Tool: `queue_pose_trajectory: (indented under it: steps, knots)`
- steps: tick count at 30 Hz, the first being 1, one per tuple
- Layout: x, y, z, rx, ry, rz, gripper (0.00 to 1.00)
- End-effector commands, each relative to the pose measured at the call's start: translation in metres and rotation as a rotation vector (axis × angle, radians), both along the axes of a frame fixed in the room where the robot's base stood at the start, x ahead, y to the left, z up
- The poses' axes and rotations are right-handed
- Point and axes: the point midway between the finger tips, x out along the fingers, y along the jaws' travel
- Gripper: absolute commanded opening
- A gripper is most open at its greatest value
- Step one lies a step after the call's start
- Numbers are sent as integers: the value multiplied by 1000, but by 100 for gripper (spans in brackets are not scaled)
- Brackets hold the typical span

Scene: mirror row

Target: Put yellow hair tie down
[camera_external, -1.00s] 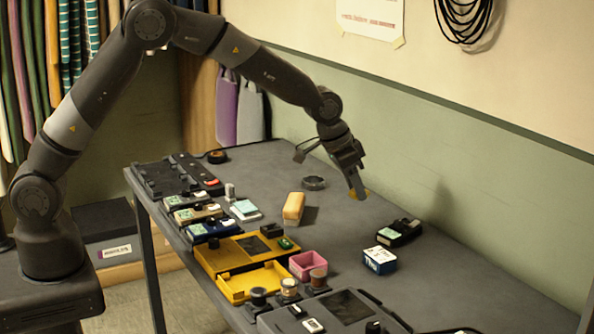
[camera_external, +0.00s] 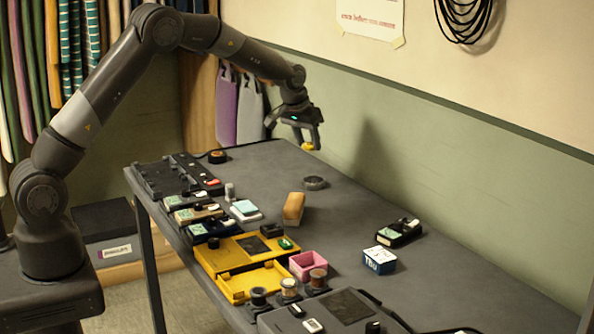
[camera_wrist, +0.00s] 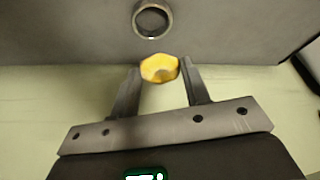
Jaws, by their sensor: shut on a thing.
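The yellow hair tie (camera_external: 308,147) is small and sits between the fingertips of my gripper (camera_external: 306,143), which is shut on it. In the wrist view the yellow hair tie (camera_wrist: 160,68) shows as a rounded yellow piece between the two fingers of my gripper (camera_wrist: 160,73). My gripper points down and holds it in the air above the back part of the grey table (camera_external: 400,290), near the green wall. A dark ring-shaped roll (camera_external: 314,183) lies on the table below it, and this ring (camera_wrist: 152,20) also shows in the wrist view.
A tan block (camera_external: 293,207) lies in front of the ring. A pink box (camera_external: 308,264), an open yellow case (camera_external: 250,284), a blue-and-white box (camera_external: 379,260) and a black device (camera_external: 400,232) stand nearer the camera. Much of the table's right side is clear.

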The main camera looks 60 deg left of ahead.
Motion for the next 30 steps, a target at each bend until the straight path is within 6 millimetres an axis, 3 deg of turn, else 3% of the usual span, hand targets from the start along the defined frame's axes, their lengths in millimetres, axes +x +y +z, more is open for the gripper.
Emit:
queue_pose_trajectory:
  steps: [1,3,6,13,24,30]
  knots:
    - [-1,22,0,0,0,41,22]
    - [-3,45,0,1,-2,86,22]
    - [-5,67,1,2,-2,130,22]
    - [-5,99,-10,3,0,163,22]
    - [7,178,-59,2,-2,162,22]
    - [10,196,-69,2,-3,158,22]
